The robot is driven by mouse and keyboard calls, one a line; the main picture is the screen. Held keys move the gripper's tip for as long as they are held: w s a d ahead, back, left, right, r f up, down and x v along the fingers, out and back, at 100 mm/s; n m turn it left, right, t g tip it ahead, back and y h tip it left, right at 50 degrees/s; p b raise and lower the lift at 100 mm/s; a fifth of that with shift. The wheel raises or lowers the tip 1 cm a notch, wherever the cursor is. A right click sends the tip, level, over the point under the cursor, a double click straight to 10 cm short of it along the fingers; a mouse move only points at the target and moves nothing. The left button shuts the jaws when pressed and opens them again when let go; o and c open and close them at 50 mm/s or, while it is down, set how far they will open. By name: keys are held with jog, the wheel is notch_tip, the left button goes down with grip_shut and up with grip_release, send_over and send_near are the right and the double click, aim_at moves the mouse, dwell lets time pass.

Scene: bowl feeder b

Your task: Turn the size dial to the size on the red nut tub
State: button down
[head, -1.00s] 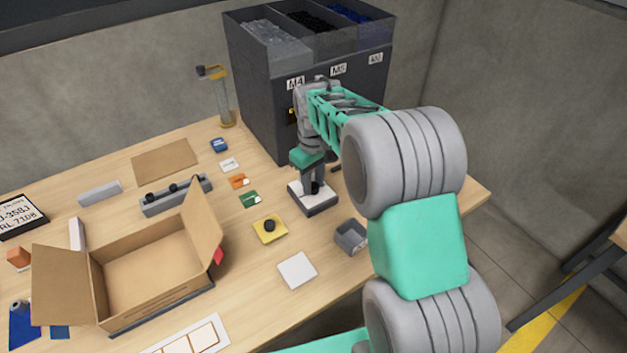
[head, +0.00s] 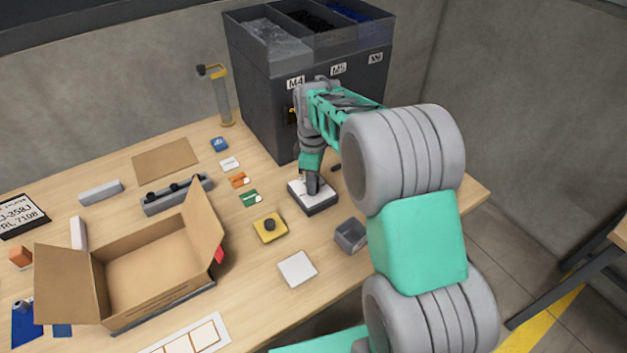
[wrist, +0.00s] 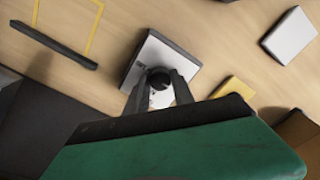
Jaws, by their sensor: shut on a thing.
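The size dial is a black knob (wrist: 160,79) on a dark block with a white top (head: 325,202), on the table in front of the feeder. My gripper (head: 313,187) points down over the block. In the wrist view its fingers (wrist: 158,88) are shut on the knob, one on each side. The dial's markings and pointer are too small or hidden to read. I cannot make out a red nut tub; a small red thing (head: 219,256) shows beside the open carton, mostly hidden by its flap.
The dark feeder (head: 262,110) stands behind, with bins labelled M4, M5 and a third unclear label. A yellow block with a black knob (head: 270,228), a grey open container (head: 351,236), a white pad (head: 297,269) and an open carton (head: 150,265) stand nearby.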

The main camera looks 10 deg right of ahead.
dwell(0.3)
jog(key=c, duration=1.1)
grip_release()
notch_tip(320, 180, up, 8)
jog(key=shift+f, duration=0.1)
jog(key=s+m+t, duration=0.1)
jog(key=s+m, duration=0.3)
jog(key=s, duration=0.2)
jog(key=s+m+t, duration=0.1)
jog(key=s+m, duration=0.3)
jog(key=s, duration=0.3)
jog(key=s+m+t, duration=0.1)
jog(key=s+m, duration=0.3)
jog(key=s, duration=0.3)
jog(key=shift+s+a+m, duration=0.2)
jog(key=shift+m, duration=0.2)
